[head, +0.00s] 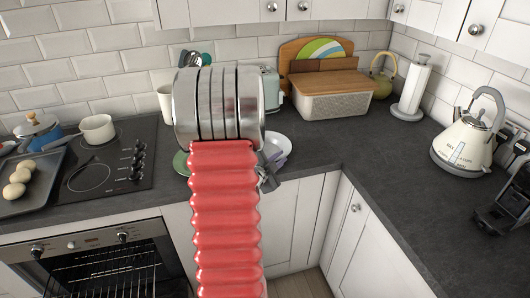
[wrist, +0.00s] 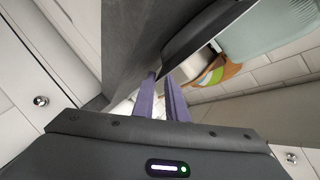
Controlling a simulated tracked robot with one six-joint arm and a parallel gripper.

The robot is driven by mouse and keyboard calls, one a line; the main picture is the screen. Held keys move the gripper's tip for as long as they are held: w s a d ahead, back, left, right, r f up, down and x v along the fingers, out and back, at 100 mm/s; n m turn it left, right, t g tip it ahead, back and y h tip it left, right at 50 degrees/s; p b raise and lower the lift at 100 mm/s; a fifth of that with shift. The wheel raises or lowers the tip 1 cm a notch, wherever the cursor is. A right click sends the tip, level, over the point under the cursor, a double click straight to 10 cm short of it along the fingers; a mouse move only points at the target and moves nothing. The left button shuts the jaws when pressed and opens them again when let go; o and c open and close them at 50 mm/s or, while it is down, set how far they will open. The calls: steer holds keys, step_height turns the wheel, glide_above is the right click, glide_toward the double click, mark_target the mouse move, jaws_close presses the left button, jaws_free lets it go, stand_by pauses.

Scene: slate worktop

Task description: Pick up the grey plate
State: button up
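In the head view a pale greyish-white plate (head: 284,142) lies on the worktop just right of my arm, partly hidden by it. I cannot tell for sure that it is the grey plate. A green plate (head: 180,163) shows its edge left of my arm. My gripper (head: 268,178) is mostly hidden behind my red arm, low beside the pale plate. In the wrist view my gripper's two purple-grey fingers (wrist: 158,76) stand apart with a narrow gap. Something white shows around and between them; I see nothing clamped.
The stove with a pan (head: 97,129) is at left. A kettle (head: 465,145) and paper towel holder (head: 410,95) are at right. The worktop's right middle is clear.

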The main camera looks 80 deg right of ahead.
steer(key=shift+x, duration=1.4)
steer(key=shift+c, duration=0.3)
jaws_close()
step_height(320, 180, up, 10)
stand_by(0.6)
